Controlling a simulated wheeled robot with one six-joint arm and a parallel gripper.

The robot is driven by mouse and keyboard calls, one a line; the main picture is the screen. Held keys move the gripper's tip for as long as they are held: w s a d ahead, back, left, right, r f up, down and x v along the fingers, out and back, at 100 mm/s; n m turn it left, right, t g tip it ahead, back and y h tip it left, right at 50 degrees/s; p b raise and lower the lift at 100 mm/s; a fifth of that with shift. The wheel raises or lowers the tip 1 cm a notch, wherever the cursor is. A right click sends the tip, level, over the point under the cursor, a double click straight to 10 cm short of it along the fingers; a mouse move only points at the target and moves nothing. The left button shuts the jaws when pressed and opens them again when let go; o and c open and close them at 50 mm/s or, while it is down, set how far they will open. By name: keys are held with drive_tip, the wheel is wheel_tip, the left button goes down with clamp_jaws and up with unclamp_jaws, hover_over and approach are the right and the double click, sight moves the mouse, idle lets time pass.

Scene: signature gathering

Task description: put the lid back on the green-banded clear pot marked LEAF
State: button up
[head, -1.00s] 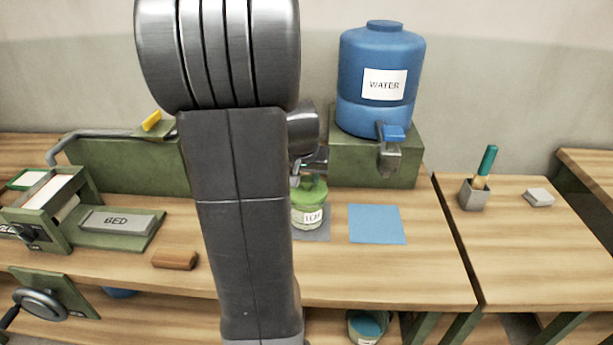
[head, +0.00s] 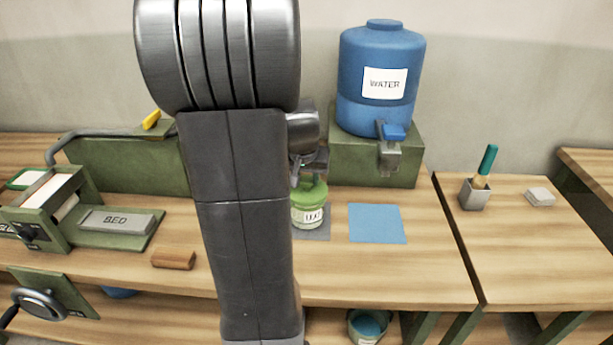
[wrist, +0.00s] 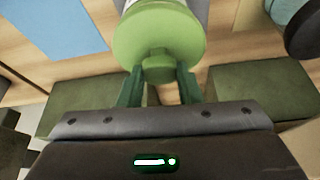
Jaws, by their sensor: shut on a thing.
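The clear pot marked LEAF (head: 308,216) stands upright on a grey mat (head: 324,234), partly behind my arm in the head view. The green lid (head: 313,191) is at the pot's mouth; I cannot tell whether it is fully seated. In the wrist view the lid (wrist: 180,38) shows as a round green disc with a knob (wrist: 158,66). My gripper (wrist: 160,74) is shut on the knob, one finger on each side. In the head view my gripper (head: 308,178) is directly above the pot, mostly hidden by my arm.
A blue mat (head: 377,224) lies right of the pot. The blue WATER tank (head: 381,60) stands behind on a green stand (head: 345,155), its tap overhanging. A brown block (head: 174,259) lies left of my arm. The bench front is clear right of my arm.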

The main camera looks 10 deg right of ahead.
idle(0.4)
drive_tip(key=o, duration=1.5)
drive_tip(key=shift+r, duration=0.1)
drive_tip(key=shift+r+p, duration=2.55)
drive_tip(key=shift+r, duration=0.85)
clamp_jaws()
